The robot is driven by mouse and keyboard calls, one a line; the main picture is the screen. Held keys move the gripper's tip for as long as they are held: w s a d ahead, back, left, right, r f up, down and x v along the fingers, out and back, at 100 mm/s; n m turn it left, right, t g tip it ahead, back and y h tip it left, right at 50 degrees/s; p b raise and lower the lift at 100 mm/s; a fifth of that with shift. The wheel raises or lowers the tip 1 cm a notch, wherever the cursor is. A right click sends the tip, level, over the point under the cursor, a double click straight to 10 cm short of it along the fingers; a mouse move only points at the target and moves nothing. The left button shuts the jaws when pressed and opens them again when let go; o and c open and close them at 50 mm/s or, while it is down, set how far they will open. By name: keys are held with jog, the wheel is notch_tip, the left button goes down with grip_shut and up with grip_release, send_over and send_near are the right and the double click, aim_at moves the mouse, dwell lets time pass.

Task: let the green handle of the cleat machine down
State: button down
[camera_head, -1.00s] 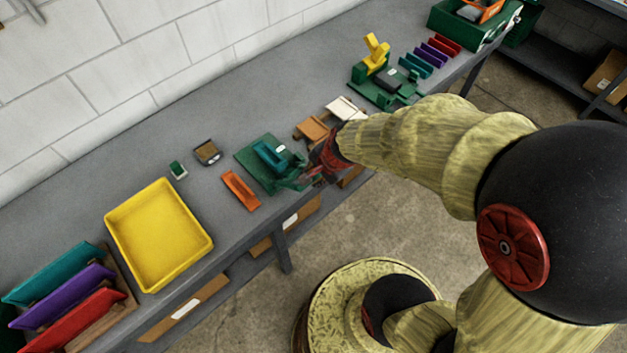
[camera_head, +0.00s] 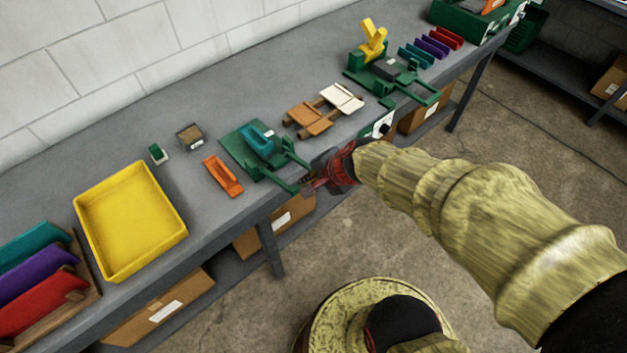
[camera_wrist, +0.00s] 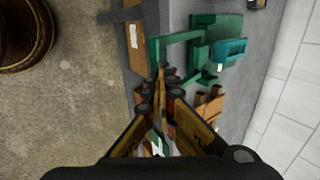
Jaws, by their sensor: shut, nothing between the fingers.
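A green machine (camera_head: 236,151) with a teal piece (camera_head: 259,141) on it stands near the bench's front edge. Its green handle (camera_head: 279,182) is a frame with two arms, lying low and reaching out past the bench edge. In the wrist view, the handle (camera_wrist: 178,38) runs from the machine (camera_wrist: 202,52) to just ahead of my fingertips. My gripper (camera_head: 307,187) is shut and empty, close by the outer end of the handle. I cannot tell whether it touches. A second green machine (camera_head: 367,82), with a yellow lever (camera_head: 373,38), stands farther right.
Between the machines lie a brown piece (camera_head: 309,118) and a cream piece (camera_head: 342,98). An orange piece (camera_head: 222,176) and a yellow tray (camera_head: 130,220) are to the left. Cardboard boxes (camera_head: 160,307) sit under the bench. The floor (camera_head: 500,150) in front is open.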

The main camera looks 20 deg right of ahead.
jog(key=c, duration=2.5)
grip_release()
jog(key=shift+w+r, duration=0.15)
jog(key=shift+w, duration=0.05)
jog(key=shift+c, duration=0.2)
jog(key=shift+o, duration=0.6)
jog(key=shift+w+a, duration=0.1)
jog(key=shift+w, duration=0.15)
jog(key=o, duration=0.7)
jog(key=shift+s, duration=0.1)
jog(key=shift+c, duration=0.2)
jog(key=v, duration=1.2)
jog(key=shift+p, duration=0.3)
jog(key=shift+c, duration=0.4)
